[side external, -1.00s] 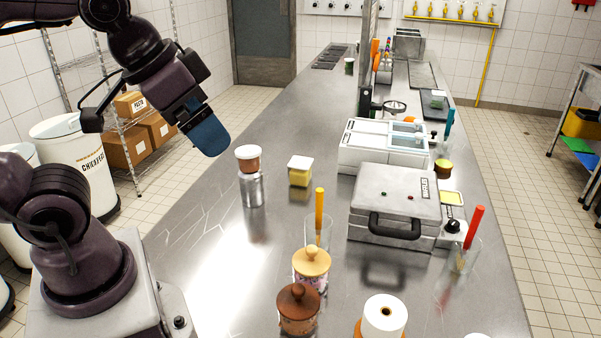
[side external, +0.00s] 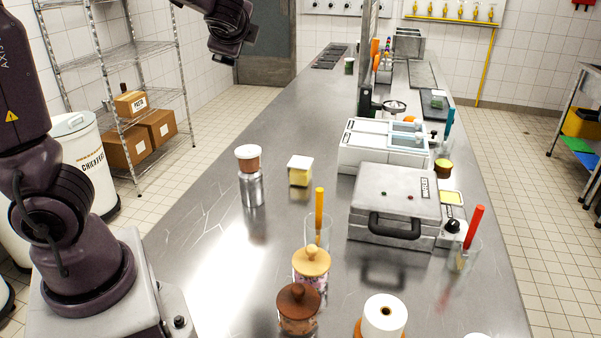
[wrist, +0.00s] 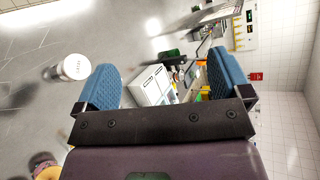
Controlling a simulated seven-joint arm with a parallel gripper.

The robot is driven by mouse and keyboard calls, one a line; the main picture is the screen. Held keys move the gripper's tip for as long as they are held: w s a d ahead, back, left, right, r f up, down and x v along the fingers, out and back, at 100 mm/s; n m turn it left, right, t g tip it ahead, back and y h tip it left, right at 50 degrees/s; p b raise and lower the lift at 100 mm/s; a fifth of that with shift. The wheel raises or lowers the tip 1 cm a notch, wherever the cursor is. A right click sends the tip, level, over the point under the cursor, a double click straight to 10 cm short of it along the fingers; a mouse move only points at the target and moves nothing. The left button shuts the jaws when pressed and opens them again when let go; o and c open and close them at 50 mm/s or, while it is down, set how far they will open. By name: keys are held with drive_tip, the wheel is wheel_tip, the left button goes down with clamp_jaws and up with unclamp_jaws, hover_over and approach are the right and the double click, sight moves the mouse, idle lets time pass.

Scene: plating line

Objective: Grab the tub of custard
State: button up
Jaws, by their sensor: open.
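A small squarish yellow tub with a white lid (side external: 299,171) stands upright on the steel bench in the side view; it looks like the custard, though I see no readable label. It is right of a metal shaker with a brown and white top (side external: 251,176). My gripper (wrist: 165,78) shows in the wrist view, its two blue ribbed fingers wide apart with nothing held between them. I cannot pick out the tub in the wrist view.
A grey press (side external: 395,205) and a white lidded unit (side external: 384,146) stand right of the tub. A glass with a yellow-handled tool (side external: 319,220) and lidded jars (side external: 311,265) stand in front. The bench left of the shaker is clear.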

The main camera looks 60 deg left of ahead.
drive_tip(key=w+a+m+t+y, duration=0.2)
drive_tip(key=w+m+t, duration=0.2)
drive_tip(key=w+m, duration=0.5)
drive_tip(key=m+t+h, duration=0.2)
drive_tip(key=m+t, duration=0.2)
drive_tip(key=m, duration=0.6)
hover_over(297, 172)
drive_tip(key=v, duration=0.5)
wheel_tip(297, 172, down, 30)
wheel_tip(297, 172, down, 8)
drive_tip(key=shift+w+a+f, duration=0.1)
drive_tip(key=shift+w+a, duration=0.05)
drive_tip(key=shift+w+a+f, duration=0.1)
drive_tip(key=shift+w+a, duration=0.15)
drive_tip(key=shift+x, duration=3.4)
drive_tip(key=shift+f, duration=0.1)
drive_tip(key=shift+c, duration=0.3)
drive_tip(key=c, duration=1)
